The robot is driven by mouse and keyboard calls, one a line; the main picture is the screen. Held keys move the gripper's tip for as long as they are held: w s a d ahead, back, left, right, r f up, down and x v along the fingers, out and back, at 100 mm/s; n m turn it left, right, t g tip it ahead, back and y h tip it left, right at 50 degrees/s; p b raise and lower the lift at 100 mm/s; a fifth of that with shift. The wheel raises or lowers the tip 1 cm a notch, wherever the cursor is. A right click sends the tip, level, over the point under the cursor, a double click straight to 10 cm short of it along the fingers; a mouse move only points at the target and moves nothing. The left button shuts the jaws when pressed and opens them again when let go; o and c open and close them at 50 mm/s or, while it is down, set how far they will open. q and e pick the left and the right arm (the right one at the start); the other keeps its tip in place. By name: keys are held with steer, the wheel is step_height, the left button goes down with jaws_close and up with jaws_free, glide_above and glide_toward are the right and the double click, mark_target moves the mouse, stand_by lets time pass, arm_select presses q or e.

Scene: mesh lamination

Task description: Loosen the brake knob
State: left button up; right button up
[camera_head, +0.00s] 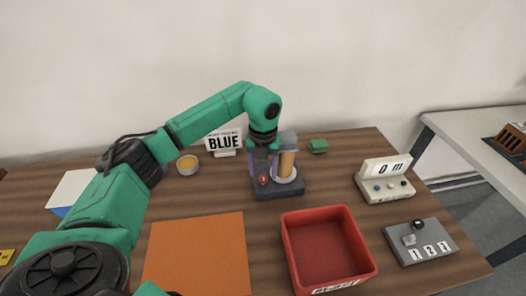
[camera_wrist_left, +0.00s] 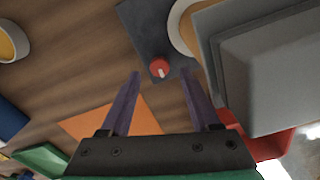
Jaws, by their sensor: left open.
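The red brake knob (camera_head: 263,180) with a white mark sits on the dark base of a device (camera_head: 290,192) that carries an orange-tan roll (camera_head: 287,163) and a grey block. My left gripper (camera_head: 264,170) hangs over the front left of this device, its purple fingers spread on either side of the knob. In the left wrist view the knob (camera_wrist_left: 159,68) shows between the open fingertips (camera_wrist_left: 160,76), with visible gaps on both sides. Whether the tips reach down to the knob's height is hard to tell. My right gripper is out of view.
An orange sheet (camera_head: 198,255) and a red bin (camera_head: 325,250) lie in front. A white counter box (camera_head: 384,182) and a grey box with number tiles (camera_head: 421,242) are at right.

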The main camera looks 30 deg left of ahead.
mark_target(263, 178)
arm_select(q)
step_height(263, 178, up, 13)
steer(key=shift+f+b, duration=0.15)
steer(key=shift+b, duration=0.2)
steer(key=shift+f, duration=0.1)
